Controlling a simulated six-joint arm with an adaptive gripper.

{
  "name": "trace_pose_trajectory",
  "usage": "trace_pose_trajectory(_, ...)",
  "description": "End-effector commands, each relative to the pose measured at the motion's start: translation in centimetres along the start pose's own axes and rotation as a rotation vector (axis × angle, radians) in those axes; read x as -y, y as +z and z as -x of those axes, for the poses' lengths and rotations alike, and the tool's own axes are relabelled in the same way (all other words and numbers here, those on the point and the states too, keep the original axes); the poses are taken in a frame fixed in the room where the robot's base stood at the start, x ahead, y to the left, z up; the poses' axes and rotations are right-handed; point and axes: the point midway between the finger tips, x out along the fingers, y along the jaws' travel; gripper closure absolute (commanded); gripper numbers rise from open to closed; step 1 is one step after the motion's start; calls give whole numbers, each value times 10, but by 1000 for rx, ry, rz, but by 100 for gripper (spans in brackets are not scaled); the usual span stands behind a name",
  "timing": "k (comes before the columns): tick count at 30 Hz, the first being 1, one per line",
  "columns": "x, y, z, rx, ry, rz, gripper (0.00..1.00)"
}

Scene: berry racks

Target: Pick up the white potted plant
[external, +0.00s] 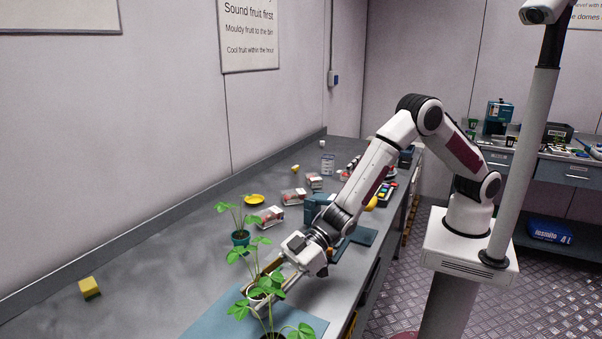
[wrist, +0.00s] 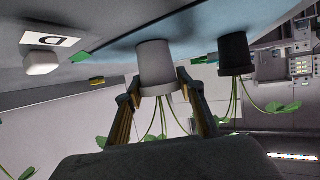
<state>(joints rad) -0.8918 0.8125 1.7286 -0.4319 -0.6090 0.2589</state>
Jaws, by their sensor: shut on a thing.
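The white potted plant (external: 257,294) is over the blue mat near the front of the bench, its green leaves spreading above the pot. In the wrist view, which is upside down, its white pot (wrist: 155,66) sits between my two fingers. My gripper (external: 268,288) reaches down from the upper right and is shut on this pot; it also shows in the wrist view (wrist: 158,92). The pot looks upright. I cannot tell whether its base touches the mat. Leaves hide part of the pot and fingers in the external view.
A dark-potted plant (wrist: 235,55) stands close beside the white one. A teal-potted plant (external: 240,238) stands farther back. The blue mat (external: 205,318) lies below. A yellow block (external: 89,287), a yellow dish (external: 254,199) and fruit boxes (external: 270,216) are on the bench. The left bench area is mostly clear.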

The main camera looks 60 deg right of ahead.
Motion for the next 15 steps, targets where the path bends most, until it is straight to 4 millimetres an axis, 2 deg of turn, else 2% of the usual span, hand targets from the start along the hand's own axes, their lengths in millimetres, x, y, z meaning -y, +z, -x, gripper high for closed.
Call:
trace_pose_trajectory(8, 0, -3, 1, -1, 0, 1, 85)
trace_pose_trajectory(15, 0, -18, 7, -2, 0, 1, 85)
